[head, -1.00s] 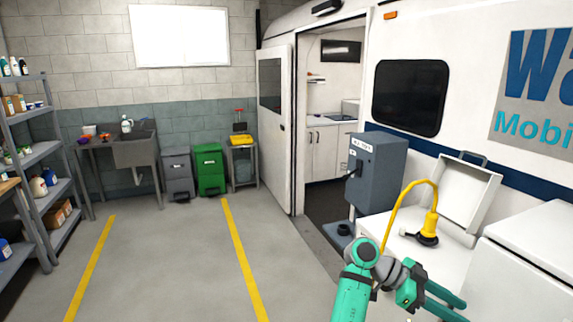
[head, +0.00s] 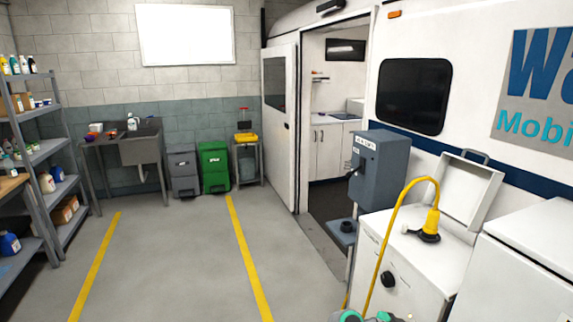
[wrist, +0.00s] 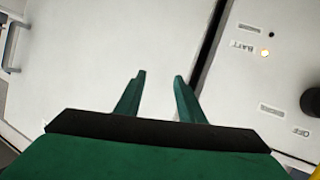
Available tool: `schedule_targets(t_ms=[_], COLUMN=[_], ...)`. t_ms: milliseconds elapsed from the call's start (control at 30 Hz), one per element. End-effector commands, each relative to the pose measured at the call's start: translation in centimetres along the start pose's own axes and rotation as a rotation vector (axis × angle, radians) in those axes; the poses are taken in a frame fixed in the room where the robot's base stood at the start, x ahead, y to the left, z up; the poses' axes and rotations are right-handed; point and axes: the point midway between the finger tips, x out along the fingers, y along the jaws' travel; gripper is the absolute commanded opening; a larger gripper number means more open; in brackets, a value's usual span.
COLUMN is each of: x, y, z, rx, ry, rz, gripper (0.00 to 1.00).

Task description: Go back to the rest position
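My gripper (wrist: 159,78) shows in the wrist view with its two green fingers apart and nothing between them. A white cabinet panel (wrist: 238,108) lies beyond the fingers, with upside-down BATT and OFF labels, a small light and a dark knob (wrist: 311,101). In the head view only a bit of my arm shows at the bottom edge, and the fingers are out of frame. The yellow cable and plug (head: 431,222) stand on the white cabinet (head: 453,270), apart from my arm. A black knob (head: 388,279) is on the cabinet's front.
A grey pedestal (head: 378,170) stands by the open van door (head: 279,125). A raised white lid (head: 467,191) and a second white box (head: 530,262) are at right. Shelves (head: 42,150) line the left. The floor between the yellow lines (head: 245,250) is clear.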

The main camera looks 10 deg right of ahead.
Motion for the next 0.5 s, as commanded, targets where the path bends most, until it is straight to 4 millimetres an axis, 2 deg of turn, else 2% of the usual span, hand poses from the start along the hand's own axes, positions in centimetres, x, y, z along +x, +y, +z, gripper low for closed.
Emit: schedule_targets(t_ms=[33,100,333,500], x=[0.1,-0.1,-1.7,-3.9], y=[-0.1,-0.5,-0.8,0.1], z=[2.2,4.8,12.9,18.7], rx=[-0.045,-0.100,-0.263,-0.367], ry=[0.009,0.024,0.068,0.097], rz=[-0.044,-0.113,-0.342,-0.510], gripper=[0.35,0.35,0.35,0.35])
